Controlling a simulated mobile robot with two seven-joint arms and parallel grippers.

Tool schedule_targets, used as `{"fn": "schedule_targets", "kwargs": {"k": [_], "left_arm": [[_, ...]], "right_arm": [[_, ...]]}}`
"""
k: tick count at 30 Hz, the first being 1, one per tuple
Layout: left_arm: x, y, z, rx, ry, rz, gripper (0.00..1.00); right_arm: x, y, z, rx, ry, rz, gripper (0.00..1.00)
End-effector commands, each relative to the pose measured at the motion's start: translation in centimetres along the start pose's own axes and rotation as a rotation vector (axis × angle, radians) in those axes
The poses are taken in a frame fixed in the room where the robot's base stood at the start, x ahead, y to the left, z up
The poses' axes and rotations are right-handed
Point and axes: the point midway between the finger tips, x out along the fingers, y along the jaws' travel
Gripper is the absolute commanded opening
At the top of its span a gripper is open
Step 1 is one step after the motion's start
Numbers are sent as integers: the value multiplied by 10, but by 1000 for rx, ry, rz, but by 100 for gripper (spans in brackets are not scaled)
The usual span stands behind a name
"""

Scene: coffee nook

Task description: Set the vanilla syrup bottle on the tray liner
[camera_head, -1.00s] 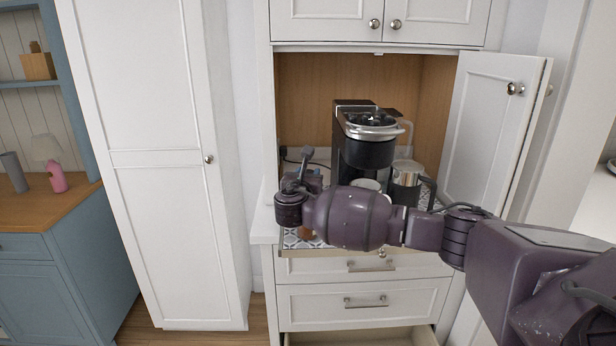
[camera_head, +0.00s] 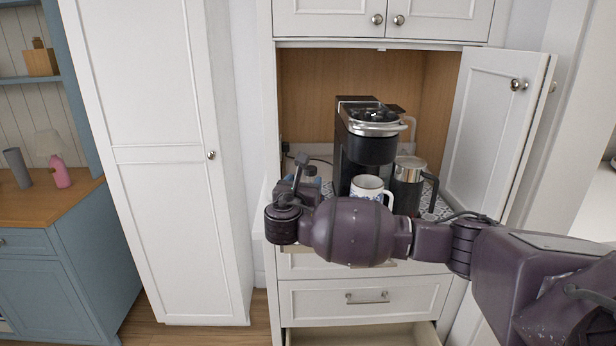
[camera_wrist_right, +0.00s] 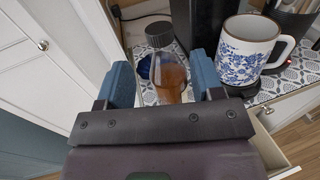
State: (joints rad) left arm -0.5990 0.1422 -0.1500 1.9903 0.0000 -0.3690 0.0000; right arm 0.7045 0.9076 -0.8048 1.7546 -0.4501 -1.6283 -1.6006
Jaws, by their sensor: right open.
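A clear bottle with a black cap and amber liquid (camera_wrist_right: 172,78), seemingly the vanilla syrup, shows in the right wrist view. My right gripper (camera_wrist_right: 162,84) is open, with its blue fingers on either side of the bottle in the picture; gaps show on both sides. In the head view my right gripper (camera_head: 309,182) is mostly behind my own wrist, over the counter's left part, and the bottle is hidden there. The patterned grey-and-white tray liner (camera_wrist_right: 266,92) lies under the mug; a strip shows in the head view (camera_head: 440,209). My left gripper is not in view.
A white mug with blue flowers (camera_wrist_right: 250,45) stands right of the bottle. A black coffee machine (camera_head: 368,145) stands behind, with a steel container (camera_head: 407,182) at its right. A dark blue item (camera_wrist_right: 145,67) is behind the bottle. The open cabinet door (camera_head: 497,130) bounds the right.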

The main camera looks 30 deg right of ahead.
Motion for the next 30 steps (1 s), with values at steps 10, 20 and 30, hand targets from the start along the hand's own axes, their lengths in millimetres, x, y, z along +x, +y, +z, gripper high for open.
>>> {"fn": "schedule_targets", "kwargs": {"k": [10, 20, 30], "left_arm": [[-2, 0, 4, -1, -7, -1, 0], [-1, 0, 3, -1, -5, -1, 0], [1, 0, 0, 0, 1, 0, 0]], "right_arm": [[-42, 0, 0, -1, 1, 0, 61], [-79, 7, -93, 240, 257, 129, 61], [-168, -8, -231, 884, 782, 131, 61]]}}
